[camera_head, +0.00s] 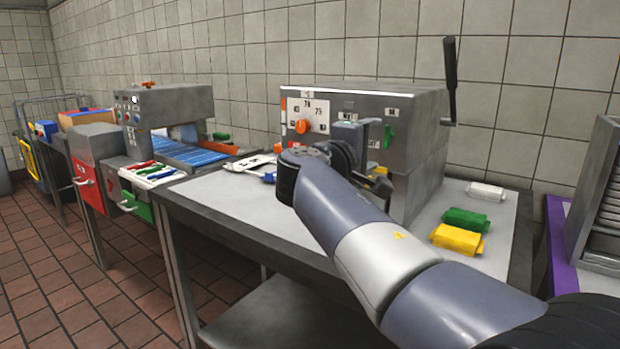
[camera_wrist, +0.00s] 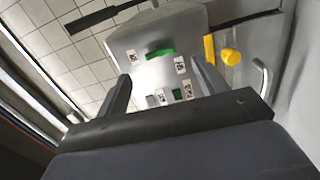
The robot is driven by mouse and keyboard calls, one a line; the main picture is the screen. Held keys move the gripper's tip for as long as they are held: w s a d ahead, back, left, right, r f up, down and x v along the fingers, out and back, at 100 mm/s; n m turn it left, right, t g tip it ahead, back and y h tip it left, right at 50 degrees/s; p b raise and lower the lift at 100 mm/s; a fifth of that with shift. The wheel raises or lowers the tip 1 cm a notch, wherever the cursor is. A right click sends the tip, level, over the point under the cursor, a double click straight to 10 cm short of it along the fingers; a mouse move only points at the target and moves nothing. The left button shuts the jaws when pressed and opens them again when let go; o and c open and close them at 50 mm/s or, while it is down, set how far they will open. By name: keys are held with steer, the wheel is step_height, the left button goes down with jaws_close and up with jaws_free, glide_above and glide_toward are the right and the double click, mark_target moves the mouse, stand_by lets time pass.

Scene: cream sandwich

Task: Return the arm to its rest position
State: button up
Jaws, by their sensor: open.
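My arm (camera_head: 385,250) reaches from the lower right of the head view over the steel table, and its wrist is bent in front of a grey machine (camera_head: 415,155). My gripper (camera_wrist: 162,75) is open in the wrist view, its two fingers apart with nothing between them. They point towards a grey machine face (camera_wrist: 205,50) with a green bar (camera_wrist: 160,52) and small white labels. In the head view the wrist and arm partly hide the machine's front, and the fingertips are hard to make out.
The steel table (camera_head: 215,200) holds a white block (camera_head: 486,191), a green block (camera_head: 466,219) and a yellow block (camera_head: 457,240) on its right side. A black lever (camera_head: 450,75) rises from the machine. A second machine with a blue belt (camera_head: 187,152) stands left; a grey rack stands right.

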mark_target(385, 136)
steer(key=v, duration=0.5)
steer(key=x, duration=1.2)
steer(key=shift+s, duration=0.1)
steer(key=shift+s+a+r+n+p, duration=0.1)
steer(key=shift+r+n+p, duration=0.25)
steer(key=shift+p, duration=0.35)
steer(key=shift+s+n+p, duration=0.15)
steer(key=shift+n+p, duration=0.35)
steer(key=shift+n, duration=0.05)
steer(key=n+p, duration=0.6)
steer(key=p, duration=0.1)
steer(key=shift+a+p, duration=0.1)
steer(key=shift+p, duration=0.2)
steer(key=n+p, duration=0.5)
steer(key=p, duration=0.1)
steer(key=shift+p, duration=0.4)
steer(key=n+p, duration=0.5)
steer(key=p, duration=0.2)
steer(key=shift+a, duration=0.1)
steer(key=shift+a+f, duration=0.2)
steer(key=shift+v, duration=1.3)
steer(key=shift+s, duration=0.1)
steer(key=shift+r, duration=0.1)
